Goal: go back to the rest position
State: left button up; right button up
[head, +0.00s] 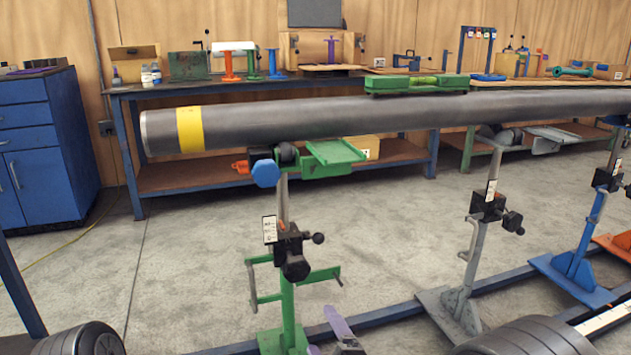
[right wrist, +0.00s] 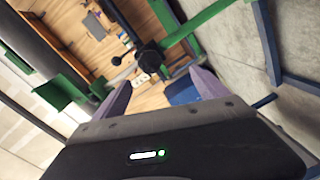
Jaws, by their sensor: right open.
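My right gripper (head: 326,332) shows at the bottom edge of the head view, partly cut off, with its purple fingers low beside the green stand's base. In the right wrist view its two purple fingers (right wrist: 160,90) are spread apart, with nothing held between them. The grey pipe (head: 300,118) with a yellow band near its left end lies across the stands, well above the gripper. The green pipe stand (head: 286,300) is just behind and left of the gripper in the head view. My left gripper is not in view.
A grey stand (head: 462,300) and a blue stand (head: 572,268) stand to the right. A dark blue floor rail (head: 385,314) runs near the gripper. A workbench (head: 200,185) with tools and a blue cabinet (head: 45,140) are behind. Concrete floor (head: 185,270) is clear at left.

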jog(key=s+f+m+g+h, duration=0.1)
jog(key=s+f+m+g, duration=0.25)
jog(key=f, duration=0.45)
jog(key=s+f+m+g, duration=0.3)
jog(key=f+m, duration=0.2)
jog(key=f, duration=0.4)
jog(key=s+d+f+m+g, duration=0.4)
jog(key=s+f+m, duration=0.2)
jog(key=s+f, duration=0.35)
jog(key=s+d+f+m+g, duration=0.45)
jog(key=s+f, duration=0.35)
jog(key=s, duration=0.2)
pick_arm(q)
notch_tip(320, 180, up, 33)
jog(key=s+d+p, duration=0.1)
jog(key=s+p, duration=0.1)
jog(key=p, duration=3)
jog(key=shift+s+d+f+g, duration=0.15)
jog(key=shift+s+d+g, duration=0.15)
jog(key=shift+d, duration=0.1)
pick_arm(e)
notch_tip(320, 180, up, 33)
jog(key=s+a, duration=0.1)
jog(key=a, duration=0.2)
jog(key=shift+s+f, duration=0.2)
jog(key=shift+s, duration=0.2)
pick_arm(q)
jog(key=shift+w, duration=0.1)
